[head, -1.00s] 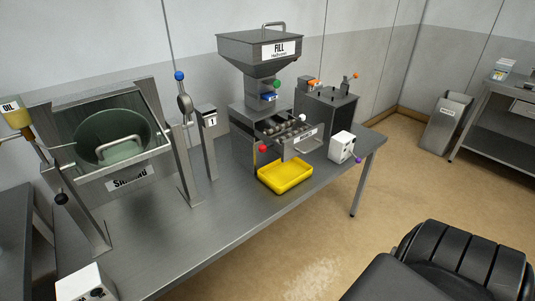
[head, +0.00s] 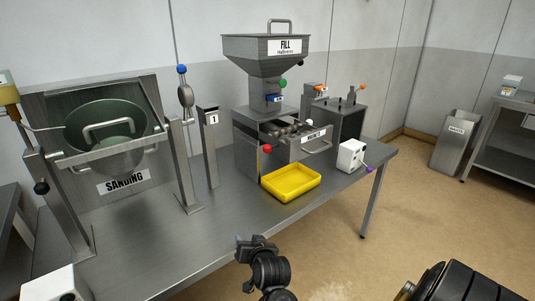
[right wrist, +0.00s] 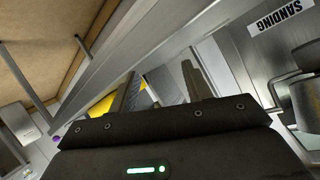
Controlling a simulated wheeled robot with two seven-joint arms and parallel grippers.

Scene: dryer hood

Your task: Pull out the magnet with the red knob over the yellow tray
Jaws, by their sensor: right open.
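The magnet behind the knob is hidden. The yellow tray (head: 291,182) lies on the steel table just below the knob and drawer; part of it also shows in the right wrist view (right wrist: 101,107) behind a finger. My right gripper (head: 248,247) is low in front of the table, well short of the knob and tray. In the right wrist view its two fingers (right wrist: 160,88) are apart with nothing between them. My left gripper is not in view.
A white box (head: 351,155) with a purple knob stands right of the tray. The sanding drum (head: 107,130) and a post marked 1 (head: 209,145) stand to the left. The table's front middle (head: 225,225) is clear.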

